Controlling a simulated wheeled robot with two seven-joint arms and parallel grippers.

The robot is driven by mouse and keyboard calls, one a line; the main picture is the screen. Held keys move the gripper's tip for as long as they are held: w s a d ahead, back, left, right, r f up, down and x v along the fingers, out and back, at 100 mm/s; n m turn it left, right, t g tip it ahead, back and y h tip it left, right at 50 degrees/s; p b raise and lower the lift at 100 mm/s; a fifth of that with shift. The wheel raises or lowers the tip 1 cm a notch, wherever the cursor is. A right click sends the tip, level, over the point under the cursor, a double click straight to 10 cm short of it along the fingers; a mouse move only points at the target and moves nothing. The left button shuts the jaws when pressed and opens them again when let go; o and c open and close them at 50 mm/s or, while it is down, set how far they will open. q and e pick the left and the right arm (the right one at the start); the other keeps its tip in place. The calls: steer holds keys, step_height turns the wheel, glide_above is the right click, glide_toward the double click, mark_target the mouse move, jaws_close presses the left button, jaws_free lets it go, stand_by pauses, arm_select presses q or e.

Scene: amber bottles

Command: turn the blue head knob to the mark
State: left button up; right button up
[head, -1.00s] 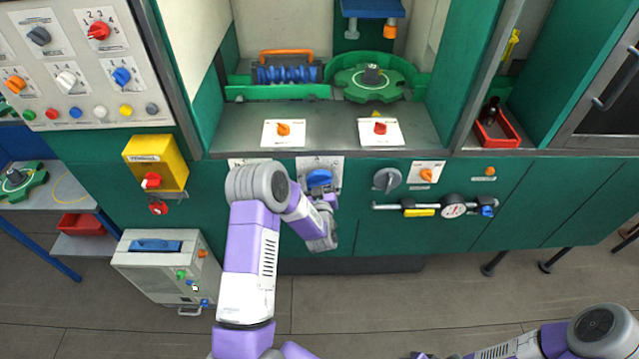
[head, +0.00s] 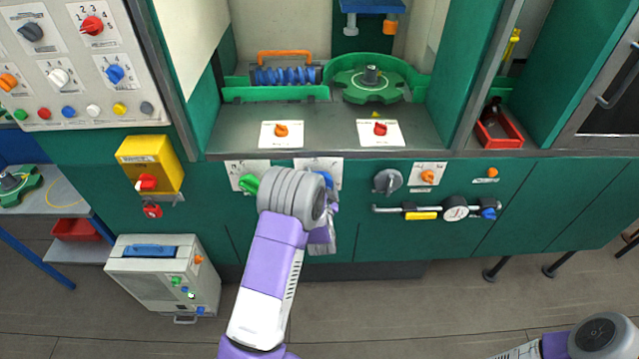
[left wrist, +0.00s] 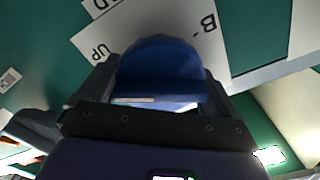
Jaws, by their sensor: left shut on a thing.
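The blue head knob (left wrist: 163,72) fills the middle of the left wrist view, in front of a white plate (left wrist: 190,30) with the letters "B" and "UP". My left gripper (left wrist: 160,88) is shut on the knob, one finger on each side. My wrist hides most of the knob and the fingers there. I cannot make out the mark or the knob's exact angle. My right gripper is out of view; only my right arm shows at lower right.
A green knob (head: 249,183) is just left of my wrist. A yellow switch box (head: 150,163) is at left.

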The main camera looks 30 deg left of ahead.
arm_select(q)
steer(key=shift+m, duration=0.6)
steer(key=shift+f+m, duration=0.1)
steer(key=shift+m, duration=0.2)
steer(key=o, duration=0.7)
steer(key=shift+s, duration=0.1)
steer(key=v, duration=0.7)
steer(key=shift+s+d, duration=0.1)
steer(key=shift+s, duration=0.15)
